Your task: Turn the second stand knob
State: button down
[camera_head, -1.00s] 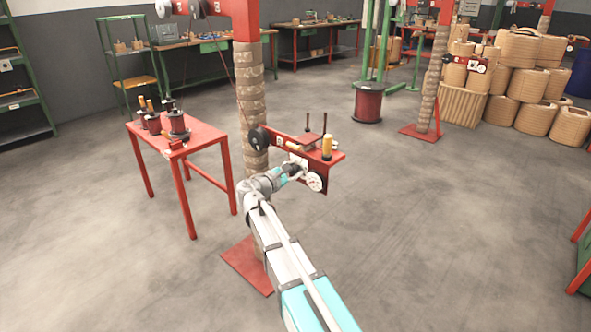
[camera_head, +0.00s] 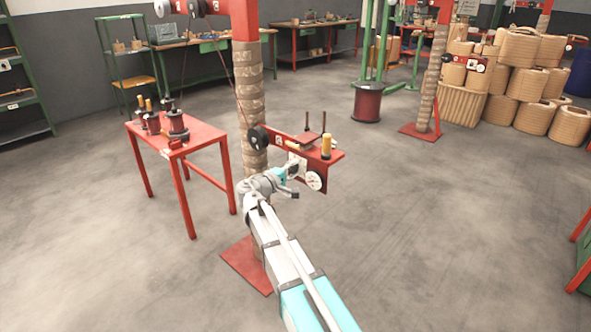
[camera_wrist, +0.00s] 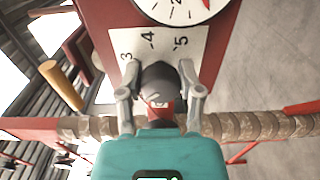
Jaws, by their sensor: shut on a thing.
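The stand's red control box (camera_head: 309,172) sits on the wrapped post in the head view. In the wrist view a dark knob (camera_wrist: 158,78) stands in front of a white scale plate (camera_wrist: 186,46) marked 3, 4 and 5. My gripper (camera_wrist: 159,94) has one finger on each side of the knob and is shut on it. A red part shows between the fingers, just below the knob. In the head view my gripper (camera_head: 289,174) is at the box's front face, and the knob is hidden behind it. A round white dial (camera_head: 314,181) is beside it.
A yellow-orange handle (camera_head: 326,146) stands upright on the box's shelf. The wrapped post (camera_head: 251,110) rises behind my arm. A red table (camera_head: 206,136) with several spools is at left. The floor to the right is open.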

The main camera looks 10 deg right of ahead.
jog(key=shift+a+m, duration=0.2)
jog(key=shift+m, duration=0.8)
jog(key=shift+w, duration=0.1)
jog(key=c, duration=0.5)
grip_release()
jog(key=shift+a, duration=0.1)
jog(key=shift+c, duration=0.2)
jog(key=v, duration=1.2)
